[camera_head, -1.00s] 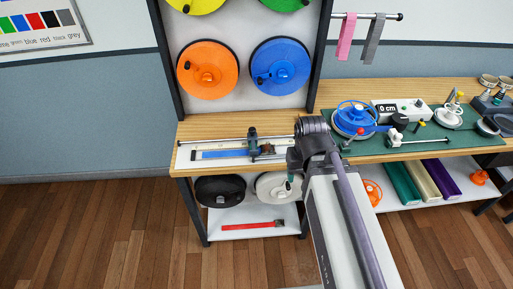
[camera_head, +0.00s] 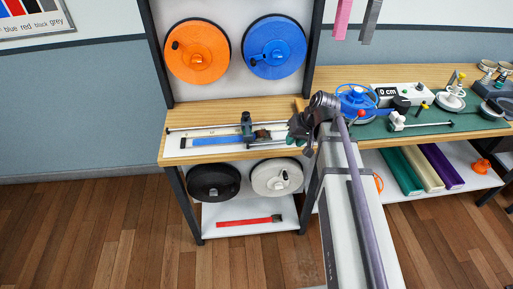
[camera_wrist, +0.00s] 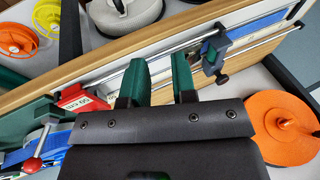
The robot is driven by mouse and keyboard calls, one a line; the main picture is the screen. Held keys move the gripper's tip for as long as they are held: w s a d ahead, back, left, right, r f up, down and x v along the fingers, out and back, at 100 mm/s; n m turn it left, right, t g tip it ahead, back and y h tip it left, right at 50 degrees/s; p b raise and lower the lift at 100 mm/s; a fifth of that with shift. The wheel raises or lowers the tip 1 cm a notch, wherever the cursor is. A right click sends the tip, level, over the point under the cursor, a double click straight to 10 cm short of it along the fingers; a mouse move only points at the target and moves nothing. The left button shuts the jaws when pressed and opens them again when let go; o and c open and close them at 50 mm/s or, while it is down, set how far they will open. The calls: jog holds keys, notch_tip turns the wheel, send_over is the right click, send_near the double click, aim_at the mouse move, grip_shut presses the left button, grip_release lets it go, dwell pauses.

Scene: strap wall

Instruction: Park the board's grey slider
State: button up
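The board (camera_head: 185,146) lies on the wooden shelf top, with a thin metal rail and a blue strap (camera_head: 210,141). A grey-blue clamp-like piece, likely the grey slider (camera_head: 246,123), stands upright on the rail right of the board's middle. It also shows in the wrist view (camera_wrist: 214,52), with a dark knob. My gripper (camera_head: 297,126) is at the board's right end, apart from the slider. In the wrist view its green fingers (camera_wrist: 160,78) are spread with nothing held between them. The rail passes behind the fingers, and the slider is right of them. The slider's base is partly hidden.
A small brown-black piece (camera_head: 262,134) sits just right of the slider. A red block (camera_wrist: 84,100) with a label is left of my fingers. Orange (camera_head: 197,50) and blue (camera_head: 275,47) reels hang above. A green mat (camera_head: 440,125) with devices lies to the right.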

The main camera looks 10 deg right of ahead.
aim_at(247, 126)
jog(key=w, duration=0.2)
jog(key=w+a+r+n+t+y+p, duration=0.1)
jog(key=w, duration=0.1)
jog(key=w+t+y, duration=0.1)
jog(key=shift+w+a+r, duration=0.25)
jog(key=shift+w+r, duration=0.05)
jog(key=shift+w, duration=0.1)
jog(key=shift+c, duration=1.4)
jog(key=shift+s+n, duration=0.2)
jog(key=shift+n, duration=0.1)
grip_shut()
jog(key=b+x, duration=0.8)
jog(key=x, duration=0.3)
jog(key=shift+s+d+f, duration=0.1)
jog(key=shift+d, duration=0.1)
jog(key=a, duration=0.2)
jog(key=a+r, duration=0.1)
jog(key=a, duration=0.1)
jog(key=shift+s, duration=0.1)
